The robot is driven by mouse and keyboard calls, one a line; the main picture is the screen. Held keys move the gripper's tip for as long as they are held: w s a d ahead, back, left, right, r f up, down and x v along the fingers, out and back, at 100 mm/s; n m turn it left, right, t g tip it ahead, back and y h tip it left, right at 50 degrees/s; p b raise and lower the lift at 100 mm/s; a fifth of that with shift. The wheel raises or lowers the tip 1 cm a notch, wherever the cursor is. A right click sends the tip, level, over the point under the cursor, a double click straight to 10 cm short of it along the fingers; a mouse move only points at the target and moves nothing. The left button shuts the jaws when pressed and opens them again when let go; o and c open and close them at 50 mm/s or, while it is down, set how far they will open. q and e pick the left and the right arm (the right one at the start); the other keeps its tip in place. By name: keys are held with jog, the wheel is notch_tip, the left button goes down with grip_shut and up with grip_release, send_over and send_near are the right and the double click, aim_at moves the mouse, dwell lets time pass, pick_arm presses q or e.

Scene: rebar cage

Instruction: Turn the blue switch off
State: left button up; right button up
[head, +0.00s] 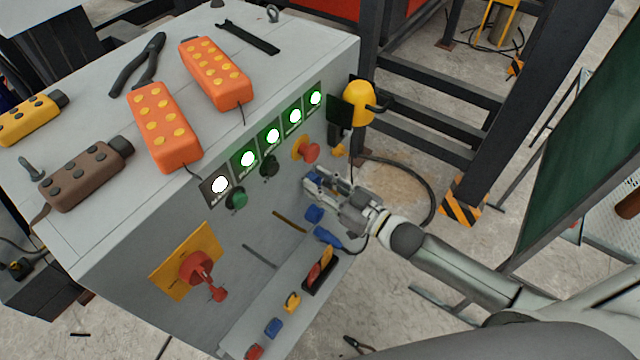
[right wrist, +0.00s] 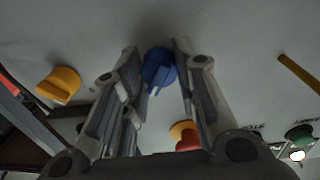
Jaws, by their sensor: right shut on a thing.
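The blue switch (right wrist: 158,68) is a round knob with a raised grip bar on the grey cabinet's front panel. In the right wrist view it sits between the two fingers of my right gripper (right wrist: 160,85). In the head view my right gripper (head: 326,184) is at the panel's right part, below the red mushroom button, and its fingers partly cover the knob. The gripper is shut on the blue switch. My left gripper is not in view.
The red mushroom button (head: 308,152) and a yellow knob (head: 338,150) are close by. Blue sockets (head: 314,214) sit below my gripper. Lit indicators (head: 273,136) line the panel's top. A red rotary handle (head: 197,268) is at left. Orange pendants (head: 165,127) lie on top.

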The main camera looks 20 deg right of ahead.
jog(key=shift+f+n+y+b, duration=0.2)
jog(key=shift+n+b, duration=1)
jog(key=shift+n, duration=2.8)
jog(key=shift+r+n+y+b, duration=0.2)
jog(key=shift+n+b, duration=1)
jog(key=shift+n, duration=2.8)
jog(key=shift+f, duration=0.1)
jog(key=o, duration=1.1)
jog(key=shift+c, duration=0.2)
jog(key=shift+d, duration=0.1)
jog(key=v, duration=1.2)
jog(key=shift+w, duration=0.1)
